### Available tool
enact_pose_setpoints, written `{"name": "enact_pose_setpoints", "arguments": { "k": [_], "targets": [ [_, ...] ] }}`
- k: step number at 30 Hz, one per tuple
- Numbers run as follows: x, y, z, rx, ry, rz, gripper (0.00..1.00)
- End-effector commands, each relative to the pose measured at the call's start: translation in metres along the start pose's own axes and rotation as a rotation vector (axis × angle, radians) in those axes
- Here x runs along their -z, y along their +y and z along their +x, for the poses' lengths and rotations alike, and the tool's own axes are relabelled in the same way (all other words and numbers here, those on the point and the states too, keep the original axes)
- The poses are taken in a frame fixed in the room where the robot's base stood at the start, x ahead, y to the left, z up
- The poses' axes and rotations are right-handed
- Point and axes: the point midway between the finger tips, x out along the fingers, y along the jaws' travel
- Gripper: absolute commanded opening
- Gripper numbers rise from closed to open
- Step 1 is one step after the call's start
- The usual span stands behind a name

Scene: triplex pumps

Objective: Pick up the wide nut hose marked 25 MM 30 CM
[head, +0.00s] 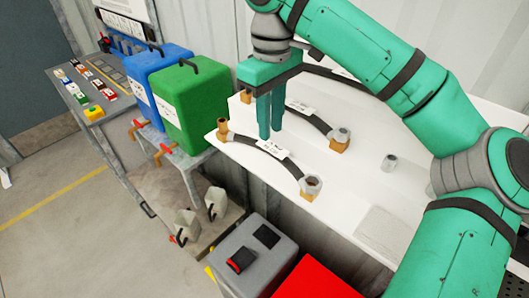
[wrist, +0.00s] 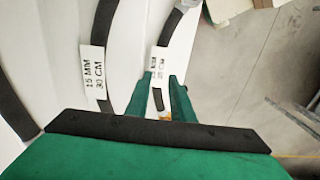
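A black curved hose (head: 245,141) with a white label (head: 273,149) lies nearest the front edge of the white table. It has a brass fitting at its left end and a dark nut on an orange-brown block (head: 311,187) at its right end. Its label also shows in the wrist view (wrist: 159,62), too small to read surely.
A second hose, labelled 15 MM 30 CM (wrist: 93,73), lies behind it, also in the head view (head: 312,119). A third dark hose (head: 335,74) lies farther back. Green (head: 195,105) and blue containers stand left.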

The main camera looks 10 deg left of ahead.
Motion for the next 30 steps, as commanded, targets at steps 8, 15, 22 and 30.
{"name": "enact_pose_setpoints", "arguments": {
  "k": [8,15,22,30],
  "targets": [
    [-0.001,0.000,0.027,0.000,-0.001,0.000,0.21],
    [0.001,0.000,0.058,0.000,0.000,-0.001,0.21],
    [0.002,0.000,0.065,0.000,0.001,-0.002,0.21],
    [0.002,0.000,0.064,0.000,0.001,-0.002,0.00]
  ]
}}
